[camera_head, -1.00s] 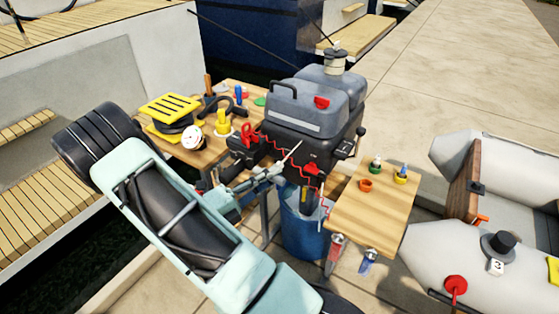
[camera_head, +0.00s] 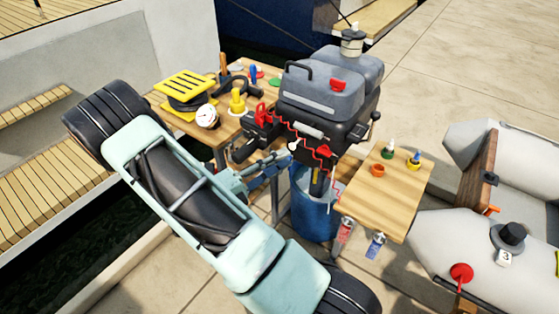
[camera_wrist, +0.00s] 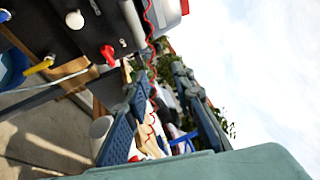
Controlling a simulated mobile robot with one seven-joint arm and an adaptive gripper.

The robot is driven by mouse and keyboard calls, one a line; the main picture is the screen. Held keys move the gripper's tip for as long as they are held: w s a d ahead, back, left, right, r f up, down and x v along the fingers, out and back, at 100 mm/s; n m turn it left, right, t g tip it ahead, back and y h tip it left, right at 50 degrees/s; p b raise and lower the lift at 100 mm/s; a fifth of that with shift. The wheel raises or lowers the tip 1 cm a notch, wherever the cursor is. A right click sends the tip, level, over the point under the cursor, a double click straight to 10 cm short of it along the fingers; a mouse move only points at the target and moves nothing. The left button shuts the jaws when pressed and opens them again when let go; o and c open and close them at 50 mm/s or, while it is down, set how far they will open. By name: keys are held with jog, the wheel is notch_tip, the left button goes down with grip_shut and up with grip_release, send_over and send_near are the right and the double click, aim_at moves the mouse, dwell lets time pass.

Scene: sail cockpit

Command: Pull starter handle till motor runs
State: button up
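The outboard motor (camera_head: 322,93) has a grey cowl and a black lower body and stands over a blue barrel (camera_head: 314,212). A pale bar (camera_head: 309,130) crosses its front and a white ball (camera_head: 293,146) sits just below; I cannot tell for sure which is the starter handle. My gripper (camera_head: 283,160) is at the motor's front, below left of the bar. In the wrist view my gripper (camera_wrist: 155,78) has its fingers apart, with nothing seen held. The red coiled cord (camera_wrist: 149,40) shows beyond them, and the white ball (camera_wrist: 75,20) and a red knob (camera_wrist: 108,53) are to the left.
A wooden table (camera_head: 228,128) behind left holds a yellow slotted block (camera_head: 187,85), a gauge (camera_head: 207,116) and tools. A wooden side table (camera_head: 390,203) at right holds small pots and bottles. A grey inflatable boat (camera_head: 450,240) lies at right. Open paving (camera_head: 480,60) is behind.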

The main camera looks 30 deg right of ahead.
jog(key=a+f, duration=0.2)
jog(key=a, duration=1)
jog(key=shift+d, duration=0.1)
